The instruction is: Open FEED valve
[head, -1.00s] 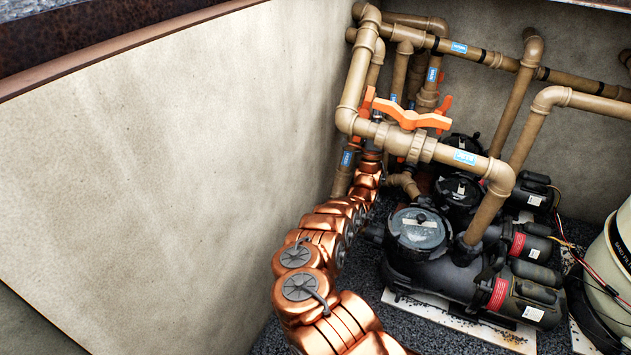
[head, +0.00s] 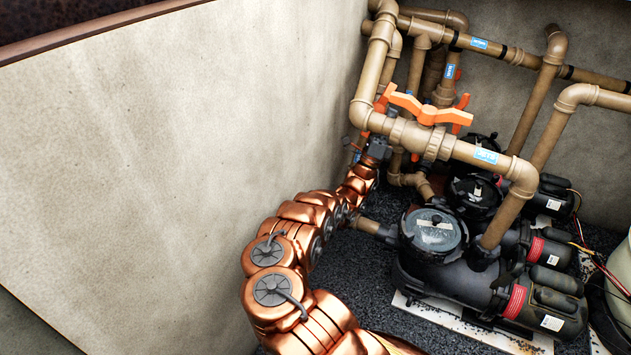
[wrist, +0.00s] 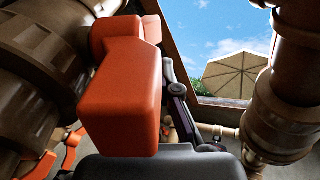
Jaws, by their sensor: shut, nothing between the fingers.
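An orange-handled valve (head: 430,110) sits on the front tan pipe in the head view, its handle lying roughly along the pipe. Other orange handles (head: 461,112) show behind it. A blue label (head: 486,156) is on the front pipe; its text is too small to read with certainty. My arm reaches up to the left underside of this pipe, and my gripper's tips are hidden there. In the wrist view an orange handle (wrist: 120,108) fills the middle, close to the camera. My gripper (wrist: 172,75) shows partly behind its right side, shut and empty. I cannot tell whether they touch.
Tan pipes (head: 545,95) crowd the space around the valves. Black pumps (head: 435,235) stand below on the gravel. A bare wall (head: 190,140) rises left of my arm. In the wrist view a thick pipe (wrist: 285,100) stands at the right.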

